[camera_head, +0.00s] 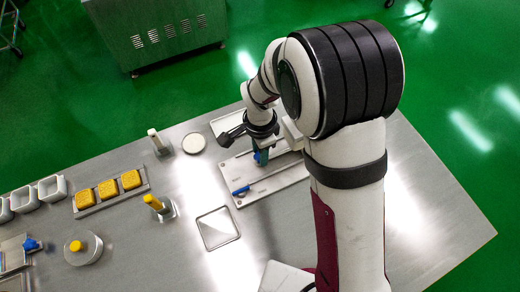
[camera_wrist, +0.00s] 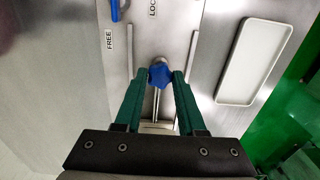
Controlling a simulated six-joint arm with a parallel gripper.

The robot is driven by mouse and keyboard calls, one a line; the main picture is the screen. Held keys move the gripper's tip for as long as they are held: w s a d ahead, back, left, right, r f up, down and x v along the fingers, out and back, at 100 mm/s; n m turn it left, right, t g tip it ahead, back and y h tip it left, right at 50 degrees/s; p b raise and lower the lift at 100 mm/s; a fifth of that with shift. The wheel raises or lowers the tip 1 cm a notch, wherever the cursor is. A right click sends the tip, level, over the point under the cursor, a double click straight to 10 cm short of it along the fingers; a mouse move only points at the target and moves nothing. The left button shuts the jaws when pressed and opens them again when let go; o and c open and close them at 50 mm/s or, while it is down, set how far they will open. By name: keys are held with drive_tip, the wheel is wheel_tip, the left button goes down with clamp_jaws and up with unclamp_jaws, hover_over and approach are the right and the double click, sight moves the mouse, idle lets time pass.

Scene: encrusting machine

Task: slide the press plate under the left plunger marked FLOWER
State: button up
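In the wrist view the green fingers of my gripper (camera_wrist: 158,76) stand apart on either side of a blue knob (camera_wrist: 160,75) on a thin metal rod, with a narrow gap visible. The knob lies over a metal plate (camera_wrist: 165,35) between raised rails, which I take to be the press plate. No FLOWER marking is readable, and I cannot identify the left plunger.
A blue lever (camera_wrist: 117,8) sits near the FREE (camera_wrist: 109,40) and LOCK labels; it also shows in the head view (camera_head: 240,190). A white tray (camera_wrist: 253,62) lies right of the rails.

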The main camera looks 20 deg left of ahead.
clamp_jaws()
idle(0.9)
